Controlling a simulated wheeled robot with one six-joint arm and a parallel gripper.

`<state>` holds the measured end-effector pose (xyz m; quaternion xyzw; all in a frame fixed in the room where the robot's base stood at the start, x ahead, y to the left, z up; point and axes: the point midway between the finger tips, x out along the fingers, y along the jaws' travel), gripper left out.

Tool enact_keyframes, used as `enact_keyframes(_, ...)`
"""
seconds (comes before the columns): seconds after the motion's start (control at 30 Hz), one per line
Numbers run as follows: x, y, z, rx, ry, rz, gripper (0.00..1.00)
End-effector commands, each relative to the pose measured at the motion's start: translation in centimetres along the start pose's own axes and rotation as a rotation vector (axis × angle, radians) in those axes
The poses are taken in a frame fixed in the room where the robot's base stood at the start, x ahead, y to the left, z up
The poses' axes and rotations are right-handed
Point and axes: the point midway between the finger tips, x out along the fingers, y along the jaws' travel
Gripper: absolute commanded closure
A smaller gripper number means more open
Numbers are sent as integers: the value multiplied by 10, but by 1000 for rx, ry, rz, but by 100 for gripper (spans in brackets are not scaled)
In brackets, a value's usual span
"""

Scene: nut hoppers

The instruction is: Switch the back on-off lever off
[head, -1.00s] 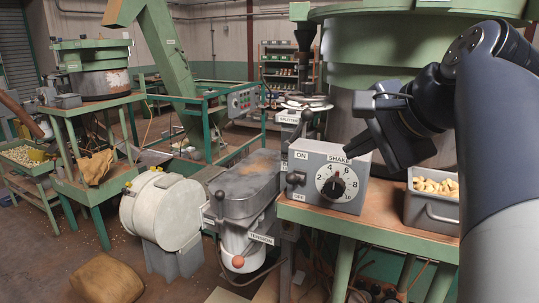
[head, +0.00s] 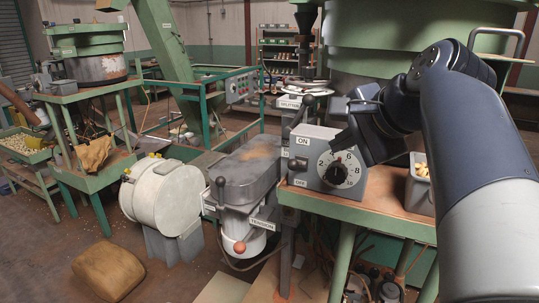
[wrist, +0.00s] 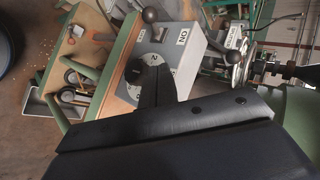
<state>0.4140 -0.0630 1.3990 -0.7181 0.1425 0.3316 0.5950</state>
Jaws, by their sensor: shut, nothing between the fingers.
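A grey control box (head: 322,172) stands on the near green table, with an ON label at the top and an OFF label at the bottom of its left side. A short dark lever (head: 297,164) sits between these labels, about midway. My gripper (head: 338,146) is at the box's upper right, above the dial and right of the lever. Its fingers (wrist: 155,82) are shut and empty, over the dial side of the box in the wrist view.
A round white drum (head: 165,197) is farther left. A bin of nuts (head: 418,190) sits right of the box. A large green hopper (head: 370,50) rises behind. A sack (head: 108,272) lies on the floor.

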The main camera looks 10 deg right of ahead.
Motion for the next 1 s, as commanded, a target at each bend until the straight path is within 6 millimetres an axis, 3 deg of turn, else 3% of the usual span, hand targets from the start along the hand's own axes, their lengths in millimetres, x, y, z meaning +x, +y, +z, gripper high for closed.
enact_keyframes(0.2, 49, -1, 1, -1, -5, 3, 100)
enact_keyframes(0.3, 57, -2, 12, -4, -3, 0, 100)
enact_keyframes(0.6, 73, 0, 27, -1, 0, 0, 100)
enact_keyframes(1.0, 75, 0, 28, -1, 1, -1, 100)
